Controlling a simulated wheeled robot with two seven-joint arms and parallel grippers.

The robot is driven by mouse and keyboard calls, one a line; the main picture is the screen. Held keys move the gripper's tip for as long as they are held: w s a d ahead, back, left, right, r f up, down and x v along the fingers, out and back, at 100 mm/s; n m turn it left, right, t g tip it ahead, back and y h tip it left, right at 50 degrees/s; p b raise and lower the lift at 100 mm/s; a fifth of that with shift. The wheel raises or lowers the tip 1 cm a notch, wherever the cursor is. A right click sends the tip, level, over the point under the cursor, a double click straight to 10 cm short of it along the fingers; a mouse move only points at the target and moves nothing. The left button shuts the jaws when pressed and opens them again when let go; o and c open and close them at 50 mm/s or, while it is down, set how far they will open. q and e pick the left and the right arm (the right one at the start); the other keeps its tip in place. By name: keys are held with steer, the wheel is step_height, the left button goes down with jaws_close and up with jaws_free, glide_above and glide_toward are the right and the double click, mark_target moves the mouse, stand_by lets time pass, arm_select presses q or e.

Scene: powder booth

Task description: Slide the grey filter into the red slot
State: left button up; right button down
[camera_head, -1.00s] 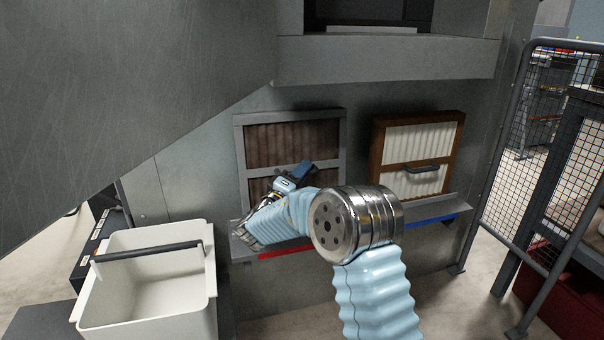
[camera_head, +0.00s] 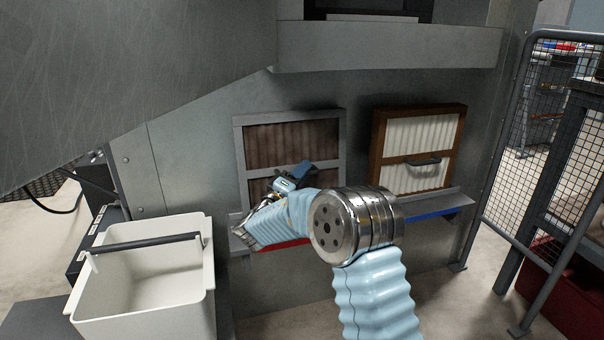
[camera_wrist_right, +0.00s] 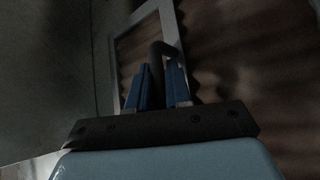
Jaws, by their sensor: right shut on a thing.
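The grey filter (camera_head: 290,135) has a grey frame and brown pleats. It stands upright against the booth wall, above the ledge with the red strip (camera_head: 283,246). My right gripper (camera_head: 297,176) is in front of it. In the right wrist view its blue fingers (camera_wrist_right: 158,88) are shut on the filter's dark handle (camera_wrist_right: 158,58), and part of the pale frame (camera_wrist_right: 138,45) shows behind. My right wrist hides the filter's lower part, so I cannot tell how it sits in the red slot. My left gripper is not in view.
A brown-framed filter with white pleats (camera_head: 414,135) stands at the right, above the blue strip (camera_head: 430,215). A white bin (camera_head: 185,318) with a dark handle stands at the lower left. A large grey panel (camera_head: 120,70) fills the upper left. A mesh fence (camera_head: 525,145) stands at the right.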

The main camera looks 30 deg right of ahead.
steer(key=c, duration=1)
jaws_free()
steer(key=shift+f, duration=0.15)
